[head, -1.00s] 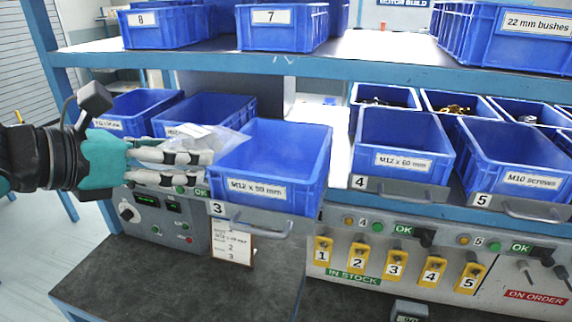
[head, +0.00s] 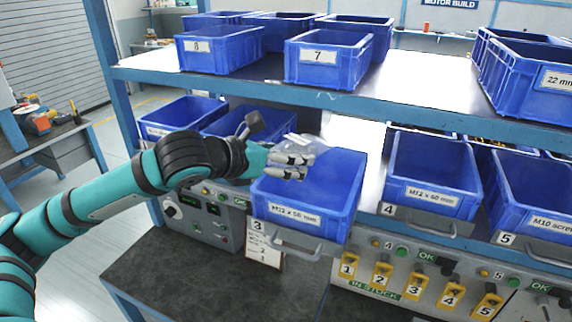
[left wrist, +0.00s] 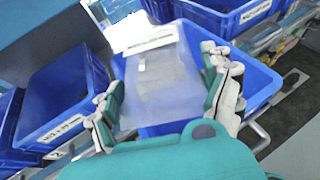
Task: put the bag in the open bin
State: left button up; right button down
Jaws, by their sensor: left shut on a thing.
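The clear plastic bag (left wrist: 165,85) with a white label is between the fingers of my left gripper (head: 300,166), which is shut on it. In the left wrist view the fingers (left wrist: 165,100) flank the bag, and the bag hangs in front of the blue bin. The open bin (head: 335,190), labelled M12 x 50 mm, is pulled out at position 3 and looks empty where I can see inside. In the head view the gripper is over its back left part, and the fingers hide some of the bag. My right gripper is not in view.
Bin 4 (head: 430,172) and bin 5 stand to the right on the same shelf. Two more blue bins stand to the left. The upper shelf (head: 400,100) with bins 7 and 8 is above and behind. A dark bench top (head: 215,270) lies below.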

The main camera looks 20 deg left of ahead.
pick_arm(q)
jog(key=shift+w+d+f, duration=0.15)
jog(key=shift+w+f, duration=0.05)
jog(key=shift+w, duration=0.1)
notch_tip(320, 180, down, 3)
jog(key=shift+r+p, duration=0.1)
jog(key=shift+p, duration=0.3)
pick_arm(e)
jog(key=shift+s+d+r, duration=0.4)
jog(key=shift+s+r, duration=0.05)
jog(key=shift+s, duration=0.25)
pick_arm(q)
jog(key=shift+f, duration=0.5)
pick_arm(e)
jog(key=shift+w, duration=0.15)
pick_arm(q)
jog(key=o, duration=1.2)
jog(key=shift+f, duration=0.15)
jog(key=shift+c, duration=0.2)
jog(key=shift+o, duration=1.4)
jog(key=shift+s, duration=0.1)
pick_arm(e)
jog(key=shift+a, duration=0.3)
